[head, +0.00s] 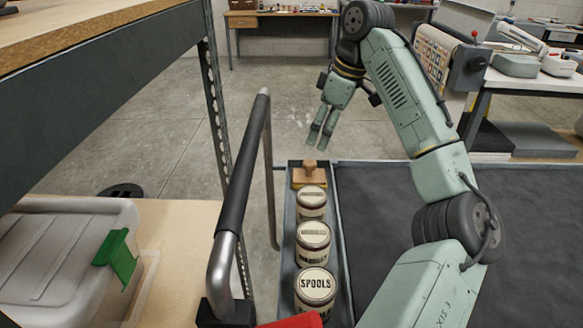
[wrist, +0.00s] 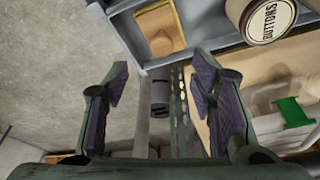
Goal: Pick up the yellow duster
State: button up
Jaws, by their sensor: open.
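A tan wooden block with a round knob (head: 310,176) sits at the far end of a narrow grey tray (head: 288,215). In the wrist view the block (wrist: 160,30) shows a yellowish edge at the top, beyond my fingertips. My gripper (head: 322,143) hangs in the air near that end of the tray, pointing down. In the wrist view my gripper (wrist: 162,82) is open, its two dark pads wide apart with nothing between them.
Several lidded jars stand in the tray, the nearest labelled SPOOLS (head: 316,287). A black-and-steel handle rail (head: 240,170) rises left of it. A grey box with a green clip (head: 65,250) sits on a wooden surface at left. A dark flat top (head: 385,215) lies at right.

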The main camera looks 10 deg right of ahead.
aim_at(311, 162)
jog(key=x, duration=0.5)
jog(key=shift+f+p, duration=0.1)
jog(key=shift+p, duration=0.2)
jog(key=shift+p+x, duration=0.85)
jog(key=shift+x, duration=1.85)
jog(key=shift+s+a, duration=0.1)
jog(key=shift+a, duration=0.05)
jog(key=shift+c, duration=0.5)
grip_shut()
